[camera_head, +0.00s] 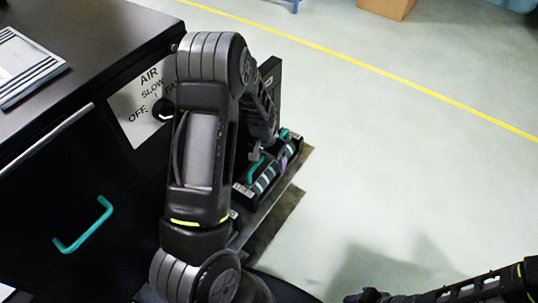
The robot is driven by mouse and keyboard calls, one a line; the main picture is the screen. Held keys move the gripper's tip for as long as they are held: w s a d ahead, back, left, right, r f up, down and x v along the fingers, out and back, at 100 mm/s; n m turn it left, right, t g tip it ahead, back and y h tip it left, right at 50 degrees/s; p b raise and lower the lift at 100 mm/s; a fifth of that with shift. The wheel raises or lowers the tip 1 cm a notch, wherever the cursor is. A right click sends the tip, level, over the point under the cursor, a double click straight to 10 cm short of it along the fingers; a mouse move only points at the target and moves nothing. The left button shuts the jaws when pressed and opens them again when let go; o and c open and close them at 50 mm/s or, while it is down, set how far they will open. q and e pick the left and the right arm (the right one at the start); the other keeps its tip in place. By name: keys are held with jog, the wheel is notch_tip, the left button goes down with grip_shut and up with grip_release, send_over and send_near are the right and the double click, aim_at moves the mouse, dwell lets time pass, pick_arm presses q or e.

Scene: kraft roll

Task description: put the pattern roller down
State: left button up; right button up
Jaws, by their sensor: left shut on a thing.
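My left gripper (257,154) is partly hidden by my own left arm. It points down at a small dark shelf (262,215) on the side of the black cabinet and is shut on a dark roller with a teal handle (254,172). This seems to be the pattern roller; its surface pattern is too small to make out. The roller is at the shelf, but I cannot tell whether it rests on it. Another dark piece with teal and purple parts (290,148) sits just beyond it. My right gripper (372,296) is at the bottom edge, away from the shelf, its jaws unclear.
The black cabinet (110,50) fills the left, with a teal drawer handle (84,226) and an AIR dial plate (140,105). A grey ribbed item (25,65) lies on top. A cardboard box (387,6) stands far back. The pale floor on the right is clear.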

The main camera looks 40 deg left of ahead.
pick_arm(q)
jog(key=shift+w, duration=0.1)
jog(key=o, duration=1.6)
jog(key=shift+f, duration=0.15)
jog(key=o, duration=0.4)
jog(key=shift+r, duration=0.2)
jog(key=r, duration=0.4)
jog(key=s+r+b, duration=0.1)
jog(key=r, duration=0.3)
jog(key=s+r, duration=0.1)
jog(key=r, duration=0.3)
jog(key=shift+d+f, duration=0.1)
